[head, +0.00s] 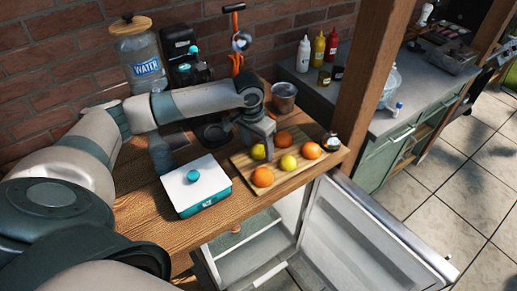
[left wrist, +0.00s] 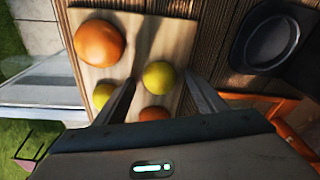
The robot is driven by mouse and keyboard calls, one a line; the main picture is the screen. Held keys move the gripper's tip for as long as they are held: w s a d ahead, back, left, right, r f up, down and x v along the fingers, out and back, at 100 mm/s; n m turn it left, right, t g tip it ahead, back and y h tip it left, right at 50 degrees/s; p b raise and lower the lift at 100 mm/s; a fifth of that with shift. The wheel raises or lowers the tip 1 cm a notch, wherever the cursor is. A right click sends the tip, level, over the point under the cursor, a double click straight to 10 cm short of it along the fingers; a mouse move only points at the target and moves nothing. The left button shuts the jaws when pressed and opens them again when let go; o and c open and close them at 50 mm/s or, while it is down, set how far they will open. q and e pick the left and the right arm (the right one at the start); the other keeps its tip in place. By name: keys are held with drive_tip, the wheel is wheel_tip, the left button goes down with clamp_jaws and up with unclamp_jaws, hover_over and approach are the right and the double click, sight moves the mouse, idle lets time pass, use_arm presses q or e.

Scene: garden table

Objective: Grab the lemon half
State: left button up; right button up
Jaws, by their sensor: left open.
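A yellow lemon (head: 258,153) sits on the wooden cutting board (head: 240,163), directly below my left gripper (head: 257,141). In the left wrist view this lemon (left wrist: 159,76) lies between the two open fingertips of the left gripper (left wrist: 159,80); I cannot tell whether they touch it. A second yellow lemon (head: 289,162) lies to its right on the board and also shows in the left wrist view (left wrist: 103,95), beside the left finger. Both look round; no cut face shows, so I cannot tell which is a half. My right gripper is not in view.
Oranges (head: 263,177) (head: 311,150) (head: 284,138) lie around the lemons on the board. A white and teal box (head: 197,187) stands left of it. A dark dish (left wrist: 268,38) is beside the board. A wooden post (head: 368,90) and open fridge door (head: 365,240) are to the right.

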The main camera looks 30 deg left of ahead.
sight(261, 146)
use_arm(q)
drive_tip(key=shift+c, duration=0.5)
drive_tip(key=c, duration=1)
drive_tip(key=shift+r+b, duration=0.3)
drive_tip(key=shift+r, duration=0.1)
drive_tip(key=r, duration=0.1)
drive_tip(key=r+b, duration=0.1)
drive_tip(key=r, duration=0.1)
drive_tip(key=shift+w+d+r+b, duration=0.1)
drive_tip(key=shift+d+r+b, duration=0.05)
drive_tip(key=shift+d+b, duration=0.15)
drive_tip(key=w+d+r+b, duration=0.1)
drive_tip(key=d+r, duration=0.1)
drive_tip(key=d, duration=0.1)
drive_tip(key=w+d+r+b, duration=0.1)
drive_tip(key=d+r, duration=0.1)
drive_tip(key=d, duration=0.2)
drive_tip(key=w+d+r+b, duration=0.1)
drive_tip(key=d+r, duration=0.2)
drive_tip(key=shift+d, duration=0.35)
